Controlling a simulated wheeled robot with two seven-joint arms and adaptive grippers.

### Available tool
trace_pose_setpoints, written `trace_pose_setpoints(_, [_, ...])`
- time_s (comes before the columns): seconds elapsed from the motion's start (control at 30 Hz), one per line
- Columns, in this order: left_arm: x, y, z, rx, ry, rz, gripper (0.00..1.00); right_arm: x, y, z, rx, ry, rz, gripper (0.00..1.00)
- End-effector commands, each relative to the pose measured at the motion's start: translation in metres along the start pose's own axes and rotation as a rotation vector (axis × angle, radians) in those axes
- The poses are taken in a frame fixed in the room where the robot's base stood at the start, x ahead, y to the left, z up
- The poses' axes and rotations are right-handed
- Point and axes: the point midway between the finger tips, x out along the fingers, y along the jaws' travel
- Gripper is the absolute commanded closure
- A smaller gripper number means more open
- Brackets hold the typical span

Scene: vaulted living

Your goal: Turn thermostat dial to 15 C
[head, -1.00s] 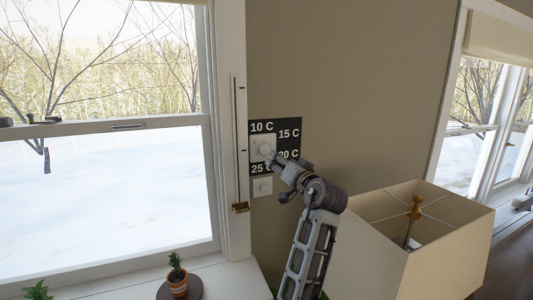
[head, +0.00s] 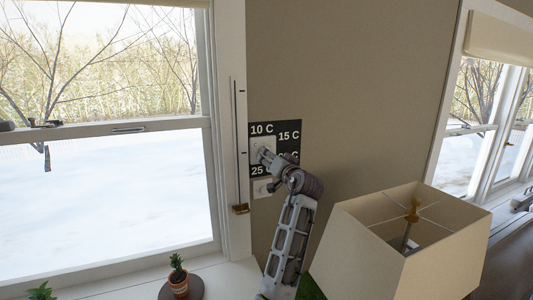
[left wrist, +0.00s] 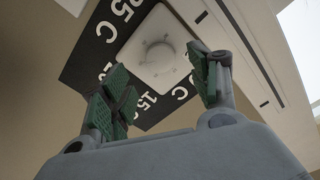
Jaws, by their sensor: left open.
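The thermostat, a white square plate (head: 262,143), is on the wall over a black panel (head: 290,126) with white labels. 10 C, 15 C and 25 show in the head view; 20 C is mostly hidden by my arm. In the left wrist view the round white dial (left wrist: 157,53) sits on its plate. My left gripper (head: 265,155) is at the thermostat's lower part in the head view and hides the dial there. In the left wrist view my left gripper's (left wrist: 161,82) green-padded fingers are apart, with the dial beyond the gap. I cannot tell if they touch it. My right gripper is out of view.
A small white wall plate (head: 262,188) is below the panel. A window frame (head: 235,100) with a thin vertical rod stands close on the left. A large lampshade (head: 365,245) stands lower right, beside my forearm. A potted plant (head: 179,283) is on the sill.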

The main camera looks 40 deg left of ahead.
Motion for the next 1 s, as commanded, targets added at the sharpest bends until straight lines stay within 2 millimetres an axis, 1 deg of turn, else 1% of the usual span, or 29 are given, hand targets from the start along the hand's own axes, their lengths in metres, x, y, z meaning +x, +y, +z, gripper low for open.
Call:
trace_pose_setpoints(0.03, [0.007,-0.001,-0.002,0.002,0.0,-0.002,0.39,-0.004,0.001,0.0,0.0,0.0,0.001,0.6])
trace_pose_setpoints(0.2, [0.029,-0.001,-0.001,0.001,-0.001,-0.001,0.39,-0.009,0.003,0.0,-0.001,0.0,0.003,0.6])
trace_pose_setpoints(0.4, [0.047,0.0,-0.001,0.001,0.0,0.0,0.39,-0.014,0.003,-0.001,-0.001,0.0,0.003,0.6])
trace_pose_setpoints(0.6, [0.054,0.0,0.0,0.0,0.0,0.0,0.39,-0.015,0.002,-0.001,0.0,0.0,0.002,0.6])
trace_pose_setpoints(0.87, [0.054,0.0,0.0,0.0,0.0,0.0,0.39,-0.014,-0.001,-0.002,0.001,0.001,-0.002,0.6])
trace_pose_setpoints(1.0, [0.054,0.0,0.0,0.0,0.0,0.0,0.57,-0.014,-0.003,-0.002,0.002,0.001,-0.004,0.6])
